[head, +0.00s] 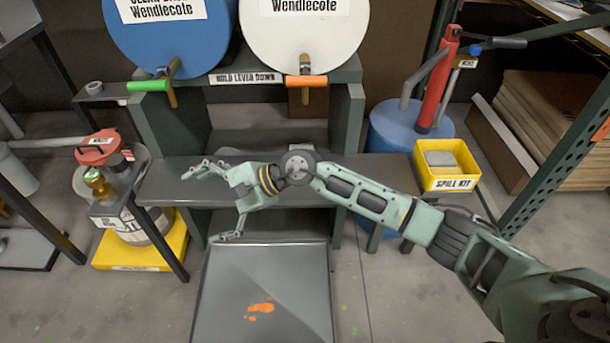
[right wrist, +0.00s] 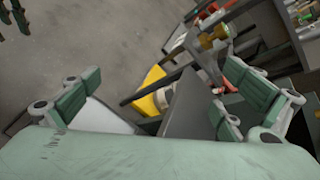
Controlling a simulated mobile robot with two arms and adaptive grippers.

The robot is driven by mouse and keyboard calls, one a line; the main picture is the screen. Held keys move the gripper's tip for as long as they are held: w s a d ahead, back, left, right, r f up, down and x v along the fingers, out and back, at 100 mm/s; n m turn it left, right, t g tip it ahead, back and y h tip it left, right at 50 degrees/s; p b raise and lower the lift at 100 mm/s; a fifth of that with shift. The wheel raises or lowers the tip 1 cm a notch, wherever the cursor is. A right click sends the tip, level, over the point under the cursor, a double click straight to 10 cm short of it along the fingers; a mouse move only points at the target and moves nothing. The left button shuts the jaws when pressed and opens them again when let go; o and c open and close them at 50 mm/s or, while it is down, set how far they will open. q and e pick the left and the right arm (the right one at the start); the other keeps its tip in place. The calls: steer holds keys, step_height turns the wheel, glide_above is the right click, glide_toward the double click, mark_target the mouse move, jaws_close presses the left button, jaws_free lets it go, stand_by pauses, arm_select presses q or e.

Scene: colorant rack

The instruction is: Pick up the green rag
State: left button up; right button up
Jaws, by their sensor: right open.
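I cannot make out a green rag in either view. My right gripper (head: 207,204) is open and empty, reaching left over the front edge of the grey bench (head: 175,183), with its fingers wide apart. In the right wrist view its two fingers (right wrist: 168,112) stand at either side with nothing held between them. Dark finger-like parts at the top left corner of the right wrist view may be my left gripper (right wrist: 14,16); its state is unclear. The left gripper does not show in the head view.
A yellow spill kit bin (head: 447,184) holds a grey pad. A blue drum (head: 170,35) and white drum (head: 303,35) have taps above the bench. A grey tray (head: 225,290) with orange stains lies in front. Red-topped cans (head: 97,148) stand left.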

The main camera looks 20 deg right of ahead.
steer(key=w+d+f+n+h+b, duration=0.1)
steer(key=w+d+n+h, duration=0.25)
steer(key=d, duration=0.55)
steer(key=w+d+f+n+t+h, duration=0.1)
steer(key=w+d+n+h, duration=0.2)
steer(key=d+h, duration=0.35)
steer(key=w+d+n+h+b, duration=0.1)
steer(key=w+d+n+h, duration=0.25)
steer(key=d, duration=0.65)
steer(key=b+x, duration=0.1)
steer(key=x, duration=0.6)
steer(key=shift+d+f, duration=0.15)
steer(key=shift+d, duration=0.05)
arm_select(q)
steer(key=w+v, duration=0.1)
steer(key=v, duration=0.4)
steer(key=shift+r+t, duration=0.3)
steer(key=shift+r, duration=0.25)
arm_select(e)
steer(key=shift+t, duration=0.3)
steer(key=c, duration=1.1)
